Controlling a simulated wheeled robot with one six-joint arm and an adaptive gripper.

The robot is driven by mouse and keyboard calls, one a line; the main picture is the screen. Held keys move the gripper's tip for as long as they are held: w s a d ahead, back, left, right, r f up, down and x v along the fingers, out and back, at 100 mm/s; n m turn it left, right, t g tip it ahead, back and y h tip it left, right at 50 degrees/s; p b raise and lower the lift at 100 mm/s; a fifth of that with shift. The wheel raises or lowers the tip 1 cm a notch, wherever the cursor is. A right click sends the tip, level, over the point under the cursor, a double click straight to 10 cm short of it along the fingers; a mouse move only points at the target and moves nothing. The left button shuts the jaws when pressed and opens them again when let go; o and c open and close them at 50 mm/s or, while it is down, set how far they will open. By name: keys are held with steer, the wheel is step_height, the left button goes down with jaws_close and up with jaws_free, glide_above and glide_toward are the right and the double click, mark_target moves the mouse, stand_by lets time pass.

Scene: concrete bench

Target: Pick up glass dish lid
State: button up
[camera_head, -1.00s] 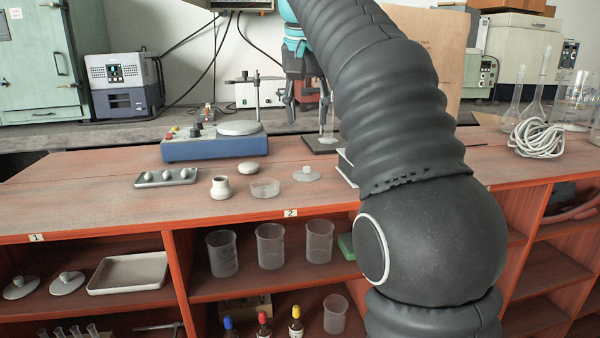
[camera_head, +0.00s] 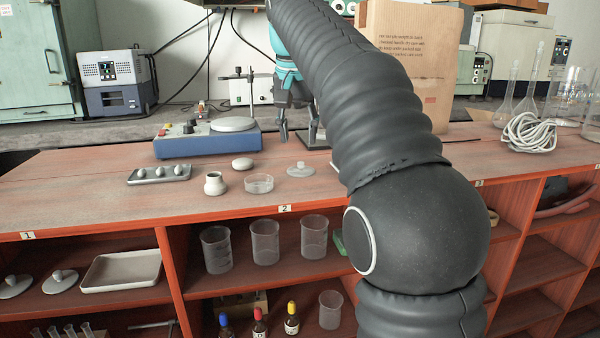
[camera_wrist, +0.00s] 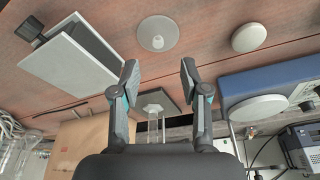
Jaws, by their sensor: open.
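The glass dish lid (camera_head: 300,170), a pale round disc with a small knob, lies flat on the red-brown bench top to the right of the small glass dish (camera_head: 259,184). In the wrist view the lid (camera_wrist: 158,33) shows whole, just beyond the fingertips and about centred between them. My gripper (camera_head: 298,138) is open and empty, above and behind the lid in the head view. Both fingers of my gripper (camera_wrist: 158,78) are spread apart in the wrist view, with nothing between the tips touching them.
A white round stopper (camera_head: 242,163), a small pot (camera_head: 215,183) and a tray of egg-shaped pieces (camera_head: 159,174) stand to the left. A blue hotplate stirrer (camera_head: 207,142) is behind them. A grey slab-like object (camera_wrist: 70,57) and a stand base (camera_wrist: 158,101) lie near my fingers.

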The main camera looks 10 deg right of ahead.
mark_target(301, 162)
steer(key=shift+s+b+x, duration=0.2)
steer(key=shift+b+x, duration=0.7)
steer(key=shift+x, duration=2.45)
steer(key=shift+d, duration=0.1)
jaws_close()
